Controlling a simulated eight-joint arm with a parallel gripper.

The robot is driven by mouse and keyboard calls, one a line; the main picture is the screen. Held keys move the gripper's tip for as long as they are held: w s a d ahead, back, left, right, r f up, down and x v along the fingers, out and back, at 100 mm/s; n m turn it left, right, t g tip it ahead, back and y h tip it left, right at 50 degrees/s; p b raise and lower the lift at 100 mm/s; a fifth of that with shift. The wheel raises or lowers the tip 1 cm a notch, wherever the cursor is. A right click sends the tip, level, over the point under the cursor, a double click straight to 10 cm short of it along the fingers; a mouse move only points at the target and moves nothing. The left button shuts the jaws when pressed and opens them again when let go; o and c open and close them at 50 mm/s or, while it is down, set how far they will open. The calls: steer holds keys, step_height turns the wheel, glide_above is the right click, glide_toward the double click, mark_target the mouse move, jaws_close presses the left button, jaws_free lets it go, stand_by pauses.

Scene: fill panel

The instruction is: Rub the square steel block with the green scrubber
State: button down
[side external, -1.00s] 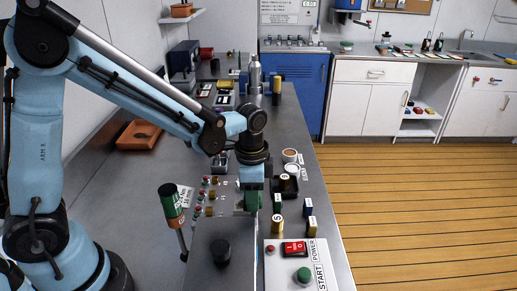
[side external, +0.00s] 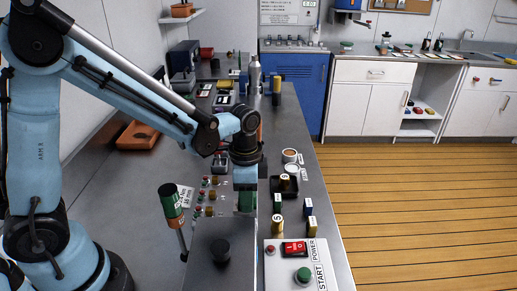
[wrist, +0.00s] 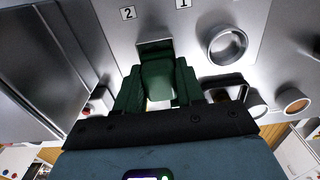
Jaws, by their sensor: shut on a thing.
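My gripper (wrist: 157,92) is shut on the green scrubber (wrist: 156,72), which shows between the dark green fingers in the wrist view. In the side view my gripper (side external: 245,186) points down over the bench, with the green scrubber (side external: 246,201) low beneath it. A small square-edged grey piece (wrist: 154,44) lies just past the scrubber in the wrist view. It looks like the square steel block, mostly covered by the scrubber. I cannot tell whether they touch. The block is not clear in the side view.
A round metal ring (wrist: 227,45) and a black tray (wrist: 225,83) lie right of the scrubber. A panel with small red and green knobs (side external: 207,188) stands left of my gripper. A power box (side external: 297,262) and several labelled small blocks stand in front.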

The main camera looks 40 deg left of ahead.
steer(key=shift+w+d+r, duration=0.15)
steer(key=shift+w+d, duration=0.4)
steer(key=shift+d, duration=0.05)
steer(key=shift+r, duration=3.9)
steer(key=w+a, duration=0.1)
steer(key=w, duration=0.7)
steer(key=w+a+f, duration=0.1)
steer(key=a+f, duration=0.1)
steer(key=a, duration=0.1)
steer(key=w+a+f, duration=0.2)
steer(key=a, duration=0.1)
steer(key=w+a+f, duration=0.1)
steer(key=a+f, duration=0.2)
steer(key=a, duration=0.1)
steer(key=shift+w, duration=0.35)
steer(key=shift+a+f, duration=0.1)
steer(key=shift+a, duration=0.05)
steer(key=shift+f, duration=1.95)
steer(key=shift+f, duration=0.3)
